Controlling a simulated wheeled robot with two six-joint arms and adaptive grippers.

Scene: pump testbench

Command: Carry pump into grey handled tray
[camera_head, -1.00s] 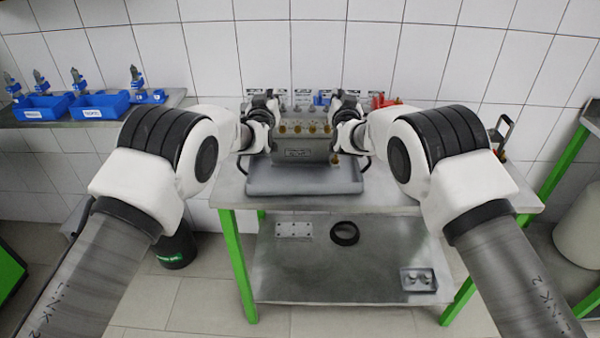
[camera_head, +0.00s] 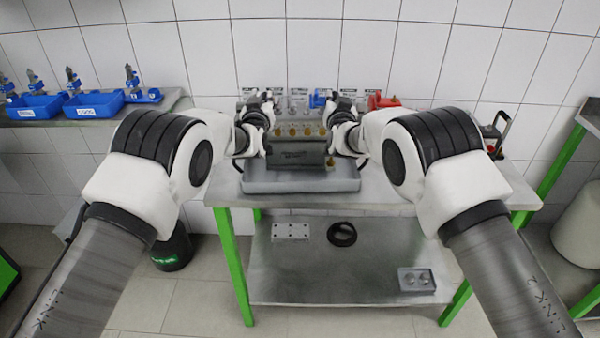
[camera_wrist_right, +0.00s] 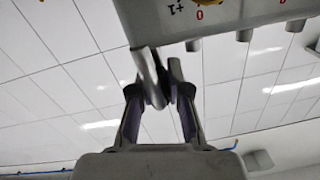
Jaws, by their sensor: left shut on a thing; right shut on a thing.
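The pump (camera_head: 297,158) is a grey block with brass fittings along its top and a label on its front. It is between my two grippers, over the back part of the grey tray (camera_head: 300,185) on the table. I cannot tell whether its underside touches the tray. My left gripper (camera_head: 268,108) is shut at the pump's left side and my right gripper (camera_head: 334,108) at its right side; their tips are partly hidden. In the right wrist view, the right gripper's fingers (camera_wrist_right: 164,84) close at the edge of the pump's marked grey face (camera_wrist_right: 225,15).
The metal table (camera_head: 390,190) has free room right of the tray. Red (camera_head: 378,100) and blue (camera_head: 318,100) parts stand behind, near the tiled wall. Blue bins (camera_head: 93,104) sit on the left shelf. A black ring (camera_head: 342,234) lies on the lower shelf.

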